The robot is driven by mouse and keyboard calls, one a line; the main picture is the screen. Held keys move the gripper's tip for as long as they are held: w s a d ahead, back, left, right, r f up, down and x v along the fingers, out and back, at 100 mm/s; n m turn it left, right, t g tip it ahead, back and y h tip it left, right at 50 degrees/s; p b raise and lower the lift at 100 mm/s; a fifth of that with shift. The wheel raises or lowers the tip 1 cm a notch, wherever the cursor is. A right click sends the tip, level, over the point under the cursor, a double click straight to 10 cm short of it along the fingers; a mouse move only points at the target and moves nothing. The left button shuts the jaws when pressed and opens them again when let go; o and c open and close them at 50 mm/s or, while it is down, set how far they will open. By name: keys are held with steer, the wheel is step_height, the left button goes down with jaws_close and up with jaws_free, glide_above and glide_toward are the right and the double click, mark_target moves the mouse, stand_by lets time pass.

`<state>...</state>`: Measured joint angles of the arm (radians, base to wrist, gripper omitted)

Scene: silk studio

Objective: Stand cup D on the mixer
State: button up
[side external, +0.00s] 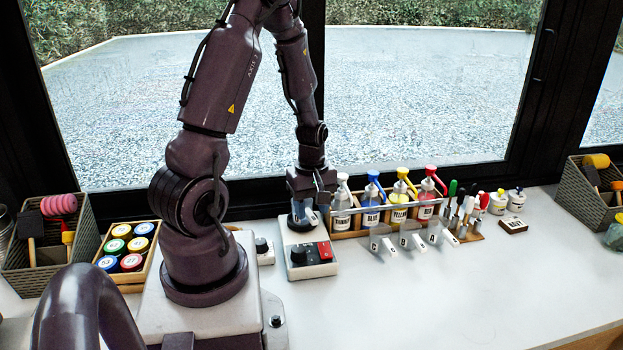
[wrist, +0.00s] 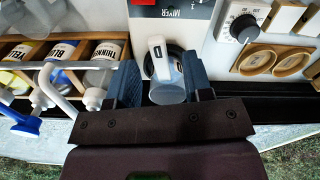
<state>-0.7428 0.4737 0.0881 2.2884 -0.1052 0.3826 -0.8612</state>
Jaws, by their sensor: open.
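A clear cup with a white handle stands over the mixer's dark round plate, between my fingers; it shows in the wrist view (wrist: 166,92) and is partly hidden by my gripper in the side view.
Cups C (side external: 382,246), B (side external: 411,241) and A (side external: 440,235) stand right of the mixer, before a wooden rack (side external: 352,222) of labelled bottles. A tray of coloured jars (side external: 127,246) is at left. The front right of the table (side external: 440,305) is clear.

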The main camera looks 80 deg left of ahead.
step_height(320, 180, up, 11)
steer(key=shift+f, duration=0.2)
steer(key=w+d+r+m+t, duration=0.4)
steer(key=w+d+r+m, duration=0.2)
steer(key=d+r, duration=0.45)
steer(key=s+d+r+m, duration=0.1)
steer(key=s+d+m, duration=0.2)
steer(key=d+m, duration=0.2)
steer(key=s+d+r+m+t, duration=0.1)
steer(key=s+d+r+m, duration=0.1)
steer(key=d+m, duration=0.4)
steer(key=s+m, duration=0.1)
steer(key=m, duration=0.2)
steer(key=shift+s+d+r+t, duration=0.2)
steer(key=shift+s+r+t, duration=0.05)
steer(key=shift+s+t, duration=0.05)
steer(key=shift+o, duration=0.5)
